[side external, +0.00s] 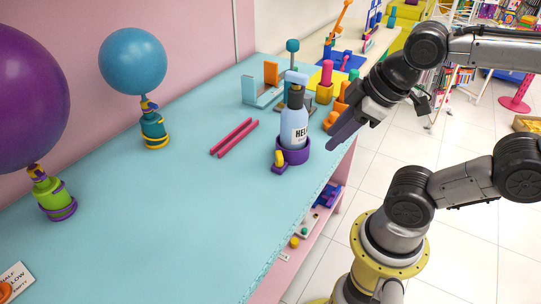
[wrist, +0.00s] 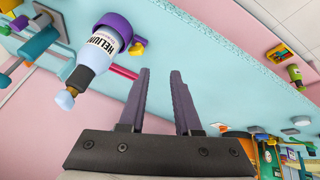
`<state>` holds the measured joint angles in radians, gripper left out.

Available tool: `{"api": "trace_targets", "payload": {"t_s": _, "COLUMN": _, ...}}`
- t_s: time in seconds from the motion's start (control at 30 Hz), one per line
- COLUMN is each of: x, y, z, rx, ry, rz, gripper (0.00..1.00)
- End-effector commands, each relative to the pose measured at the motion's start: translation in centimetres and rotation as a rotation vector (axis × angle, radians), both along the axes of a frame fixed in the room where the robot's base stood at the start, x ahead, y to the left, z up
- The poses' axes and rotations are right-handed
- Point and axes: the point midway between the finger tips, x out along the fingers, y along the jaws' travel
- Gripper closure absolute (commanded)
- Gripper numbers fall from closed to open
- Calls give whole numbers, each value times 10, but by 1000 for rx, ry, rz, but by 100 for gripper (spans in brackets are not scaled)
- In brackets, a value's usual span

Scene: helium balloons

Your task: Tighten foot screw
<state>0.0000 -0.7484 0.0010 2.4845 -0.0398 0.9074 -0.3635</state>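A light blue helium bottle (side external: 294,127) with a dark collar and a pale blue top stands upright in a purple ring holder (side external: 296,155) near the table's right edge. A yellow knob (side external: 279,157), apparently the foot screw, sits on the holder's front left side. In the wrist view the bottle (wrist: 96,53), the purple holder (wrist: 117,25) and the yellow knob (wrist: 138,46) lie at upper left. My gripper (side external: 335,142) is right of the bottle, apart from it. In the wrist view my gripper (wrist: 160,74) is open, with nothing between its fingers.
Two pink rods (side external: 234,137) lie left of the bottle. Blue and purple balloons (side external: 133,62) on stands are at the left. Orange and yellow parts (side external: 325,85) crowd behind the bottle.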

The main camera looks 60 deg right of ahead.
Motion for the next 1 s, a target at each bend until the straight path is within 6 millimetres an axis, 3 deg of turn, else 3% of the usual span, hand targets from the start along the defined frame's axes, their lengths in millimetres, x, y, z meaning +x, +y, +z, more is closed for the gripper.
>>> {"api": "trace_targets", "payload": {"t_s": 0.37, "x": 40, "y": -22, "z": 11, "rx": -576, "ry": 176, "rz": 893, "gripper": 68}}
{"api": "trace_targets", "payload": {"t_s": 0.6, "x": 89, "y": -23, "z": 2, "rx": -861, "ry": 384, "rz": 1530, "gripper": 68}}
{"api": "trace_targets", "payload": {"t_s": 0.73, "x": 109, "y": -15, "z": -10, "rx": -893, "ry": 452, "rz": 1668, "gripper": 68}}
{"api": "trace_targets", "payload": {"t_s": 1.0, "x": 115, "y": -8, "z": -30, "rx": -876, "ry": 479, "rz": 1716, "gripper": 68}}
